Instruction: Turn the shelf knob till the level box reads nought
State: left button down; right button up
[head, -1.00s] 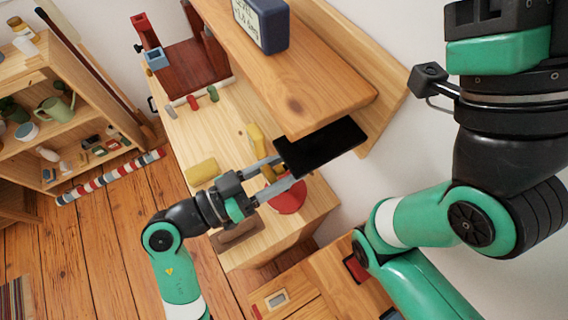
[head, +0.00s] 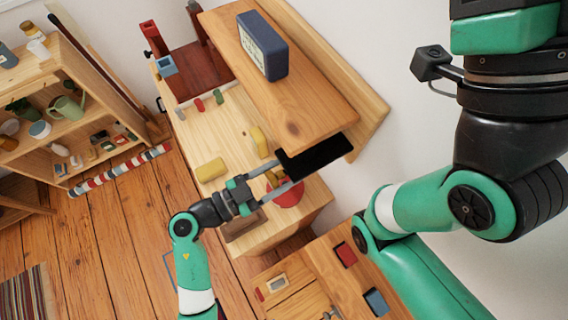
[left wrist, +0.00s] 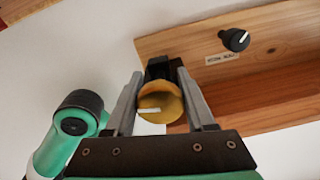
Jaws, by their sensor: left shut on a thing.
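The level box (head: 262,46), dark blue with a pale display, stands on the wooden shelf (head: 285,95); its reading is too small to make out. My left gripper (head: 276,173) is at the shelf's near end, beside a flat black piece (head: 316,157). In the left wrist view its two grey fingers flank a round yellow knob (left wrist: 160,103) with a white pointer mark, and are shut on it. A smaller black knob (left wrist: 235,40) with a white mark sits apart on the wood, beside a small label (left wrist: 221,58). My right gripper is out of view.
Below the shelf, a wooden bench (head: 229,138) holds yellow blocks (head: 211,170), a red round thing (head: 287,194) and a blue-topped piece (head: 166,66). A bookcase (head: 62,125) stands at the left. My right arm fills the right side.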

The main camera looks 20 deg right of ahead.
pick_arm(q)
jog(key=shift+m+p, duration=0.4)
jog(key=shift+m, duration=0.5)
jog(key=shift+c, duration=1.4)
grip_release()
jog(key=v, duration=1.1)
jog(key=shift+a, duration=0.3)
